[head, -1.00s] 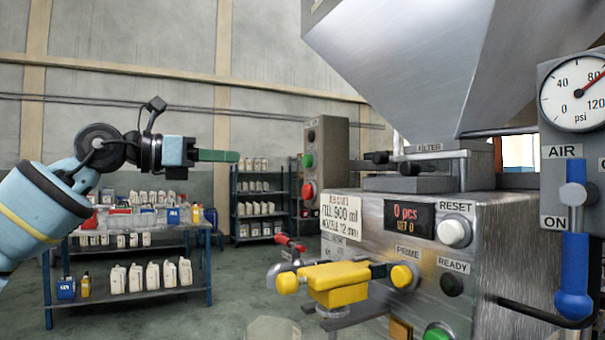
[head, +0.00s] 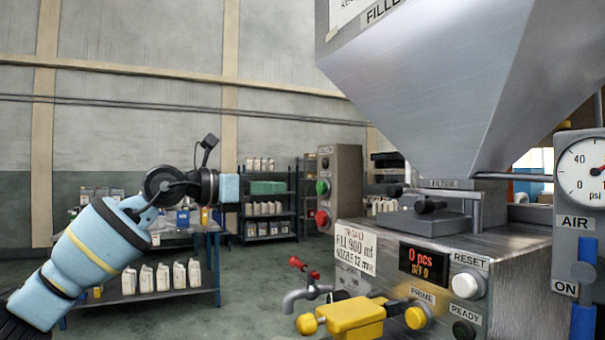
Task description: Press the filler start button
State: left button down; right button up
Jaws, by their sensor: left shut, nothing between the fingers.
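A grey control box (head: 345,190) stands left of the filler, with a black knob (head: 325,163), a green button (head: 323,187) and a red button (head: 323,219) on its left-facing side. Its small label is too blurred to read. My right gripper is not in view.
The steel filler panel (head: 365,290) has a display, a white RESET button (head: 467,286) and a yellow PRIME button (head: 417,317). A yellow part (head: 350,318) and a red-handled tap (head: 305,268) stick out in front. Shelves with bottles (head: 160,277) stand behind my left arm.

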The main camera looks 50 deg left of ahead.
aim_at(319, 187)
pick_arm(q)
jog(key=p+x, duration=0.1)
jog(key=x, duration=0.2)
jog(key=p+x, duration=0.2)
jog(key=x, duration=0.1)
jog(key=shift+w+d+r, duration=0.2)
jog(key=shift+w+r, duration=0.05)
jog(key=shift+w, duration=0.1)
jog(key=shift+w+d+f, duration=0.1)
jog(key=shift+w+f, duration=0.05)
jog(key=shift+w, duration=0.35)
jog(key=shift+p, duration=0.3)
jog(key=shift+w, duration=0.15)
jog(key=shift+w+d+r+p, duration=0.2)
jog(key=shift+w+p, duration=0.25)
jog(key=shift+p, duration=0.6)
jog(key=shift+w+f, duration=0.1)
jog(key=shift+f, duration=0.05)
